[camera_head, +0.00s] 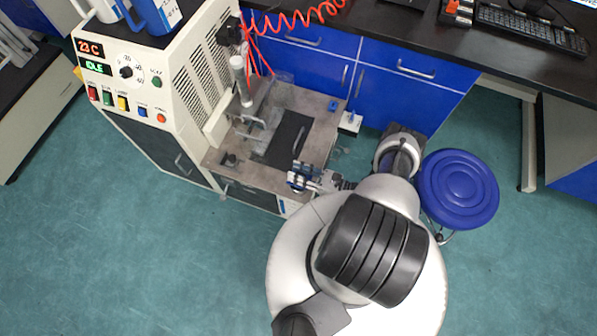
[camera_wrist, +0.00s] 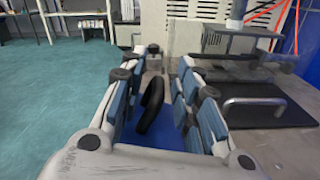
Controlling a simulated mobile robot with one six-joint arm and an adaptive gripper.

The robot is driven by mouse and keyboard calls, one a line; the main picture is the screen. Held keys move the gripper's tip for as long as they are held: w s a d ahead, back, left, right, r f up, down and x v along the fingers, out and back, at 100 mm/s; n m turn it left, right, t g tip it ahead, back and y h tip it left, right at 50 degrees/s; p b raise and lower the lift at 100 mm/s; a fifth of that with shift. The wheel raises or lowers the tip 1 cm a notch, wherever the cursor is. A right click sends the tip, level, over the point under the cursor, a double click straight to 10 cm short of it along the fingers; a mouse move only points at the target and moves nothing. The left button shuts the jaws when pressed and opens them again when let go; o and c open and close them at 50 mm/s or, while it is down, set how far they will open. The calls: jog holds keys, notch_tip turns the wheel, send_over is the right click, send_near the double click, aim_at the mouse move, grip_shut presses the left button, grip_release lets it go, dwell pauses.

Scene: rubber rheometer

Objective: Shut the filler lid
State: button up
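My gripper (camera_wrist: 158,80) is open. Its two blue-padded fingers stand apart. A curved black handle (camera_wrist: 151,106) shows between them, over a flat blue surface (camera_wrist: 180,138); this looks like the filler lid, but I cannot tell for sure or see its hinge. I see no finger closed on the handle. In the head view my gripper (camera_head: 305,178) is at the right front edge of the machine's grey deck (camera_head: 232,176), and the blue part is not distinct from the finger pads there.
A black plate (camera_head: 281,140) with a metal handle (camera_wrist: 255,104) lies on the deck, right of my gripper in the wrist view. The control cabinet (camera_head: 176,90) rises behind. A blue stool (camera_head: 459,188) stands at the right. Open floor (camera_head: 120,250) lies left.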

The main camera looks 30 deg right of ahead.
jog(key=shift+s, duration=0.1)
jog(key=v, duration=1.1)
jog(key=shift+s+d, duration=0.3)
